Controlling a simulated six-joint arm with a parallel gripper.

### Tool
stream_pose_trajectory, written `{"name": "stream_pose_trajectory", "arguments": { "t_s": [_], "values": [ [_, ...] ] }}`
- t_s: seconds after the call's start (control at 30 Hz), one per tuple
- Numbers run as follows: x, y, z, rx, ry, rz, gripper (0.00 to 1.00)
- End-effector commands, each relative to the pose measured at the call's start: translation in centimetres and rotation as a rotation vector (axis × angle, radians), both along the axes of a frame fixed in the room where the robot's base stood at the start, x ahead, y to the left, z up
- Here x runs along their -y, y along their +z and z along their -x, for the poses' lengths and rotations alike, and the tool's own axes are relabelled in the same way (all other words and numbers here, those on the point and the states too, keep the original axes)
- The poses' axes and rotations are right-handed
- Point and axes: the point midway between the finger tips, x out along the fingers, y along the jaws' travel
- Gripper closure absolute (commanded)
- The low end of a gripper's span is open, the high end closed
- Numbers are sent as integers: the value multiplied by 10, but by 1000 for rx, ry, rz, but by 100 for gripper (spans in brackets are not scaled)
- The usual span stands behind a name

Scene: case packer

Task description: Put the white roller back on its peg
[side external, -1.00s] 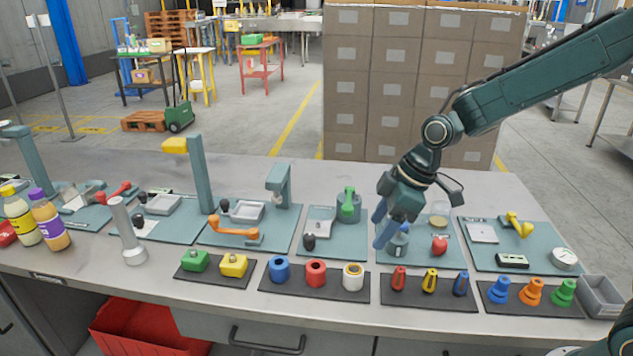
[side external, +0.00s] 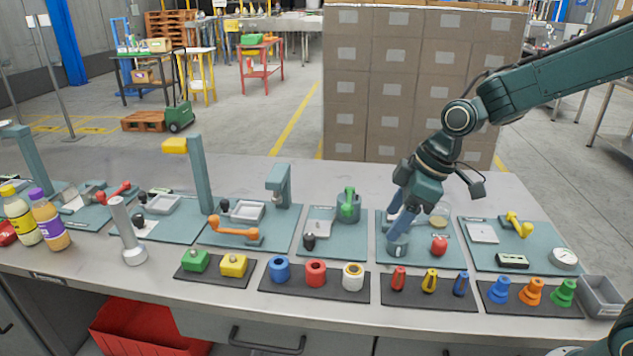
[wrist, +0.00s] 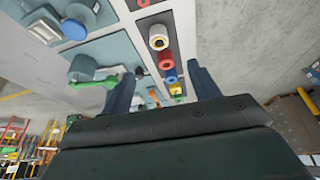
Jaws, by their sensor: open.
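The white roller (side external: 353,276), with a yellowish centre, is at the right end of a dark mat (side external: 325,289), beside a red roller (side external: 315,273) and a blue roller (side external: 279,269). In the wrist view the white roller (wrist: 158,37) is above the red roller (wrist: 165,60). Whether a peg is inside it cannot be told. My gripper (side external: 394,236) is open and tilted, behind and to the right of the white roller, above the teal panel (side external: 389,261). In the wrist view my gripper (wrist: 162,72) has nothing between its fingers.
Red, yellow and blue small pieces (side external: 429,281) stand on the mat to the right. A red knob (side external: 439,246) and a green-handled cylinder (side external: 348,205) stand near my gripper. A grey bin (side external: 599,296) is at the right edge. The bench strip in front of the mats is clear.

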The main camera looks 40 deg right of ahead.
Motion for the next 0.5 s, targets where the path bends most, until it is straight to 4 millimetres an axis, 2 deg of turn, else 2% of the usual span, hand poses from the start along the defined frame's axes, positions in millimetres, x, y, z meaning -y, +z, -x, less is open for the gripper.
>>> {"name": "stream_pose_trajectory", "arguments": {
  "t_s": [0.03, 0.2, 0.5],
  "values": [
    [2, 10, 8, 9, -25, 5, 39],
    [10, 36, 38, 20, -133, 16, 39],
    [24, 70, 96, 46, -338, 16, 39]
  ]
}}
